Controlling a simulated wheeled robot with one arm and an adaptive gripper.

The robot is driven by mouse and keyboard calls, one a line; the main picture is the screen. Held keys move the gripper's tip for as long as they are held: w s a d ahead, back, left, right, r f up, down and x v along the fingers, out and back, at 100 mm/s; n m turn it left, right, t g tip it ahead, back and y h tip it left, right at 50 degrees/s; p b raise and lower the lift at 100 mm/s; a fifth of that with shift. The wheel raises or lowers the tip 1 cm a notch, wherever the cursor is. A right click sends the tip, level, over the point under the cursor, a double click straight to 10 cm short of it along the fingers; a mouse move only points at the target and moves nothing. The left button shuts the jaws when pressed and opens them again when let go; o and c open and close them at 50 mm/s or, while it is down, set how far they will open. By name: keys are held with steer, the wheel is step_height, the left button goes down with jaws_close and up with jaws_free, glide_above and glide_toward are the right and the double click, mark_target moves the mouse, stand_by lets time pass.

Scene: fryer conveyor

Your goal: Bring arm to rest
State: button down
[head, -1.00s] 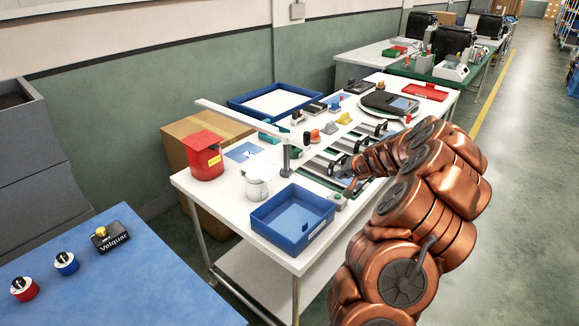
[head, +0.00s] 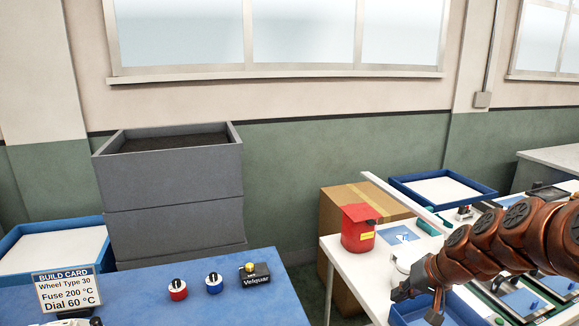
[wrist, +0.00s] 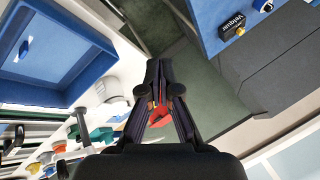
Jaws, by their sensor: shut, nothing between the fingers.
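My copper-coloured arm (head: 500,240) reaches in from the right edge of the head view. My dark gripper (head: 420,300) is at its end, above the front left part of the white table near the blue tray (head: 450,312). In the wrist view my gripper (wrist: 166,68) points away from the camera, its fingers together with nothing held. A red object shows behind and between the finger links there, apart from them. The lower part of the gripper in the head view is small and partly against the tray, so its detail is hard to see.
A red bin (head: 357,228) stands on the white table (head: 345,262), with a cardboard box (head: 335,215) behind it. A blue table (head: 215,302) holds red and blue knobs and a black Velquar box (head: 255,275). Grey stacked crates (head: 175,205) stand behind it. Green floor lies between the tables.

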steer(key=s+a+n+g+h, duration=0.1)
steer(key=s+a+g, duration=0.1)
steer(key=s+a, duration=0.45)
steer(key=s+a+n+g, duration=0.2)
steer(key=s+a, duration=0.1)
steer(key=s, duration=0.6)
steer(key=s+d+g+h, duration=0.1)
steer(key=s+g+h, duration=0.1)
steer(key=s, duration=1.5)
steer(key=shift+s+d+f+g+h, duration=0.2)
steer(key=shift+d+f+g+h, duration=0.2)
steer(key=shift+h, duration=0.2)
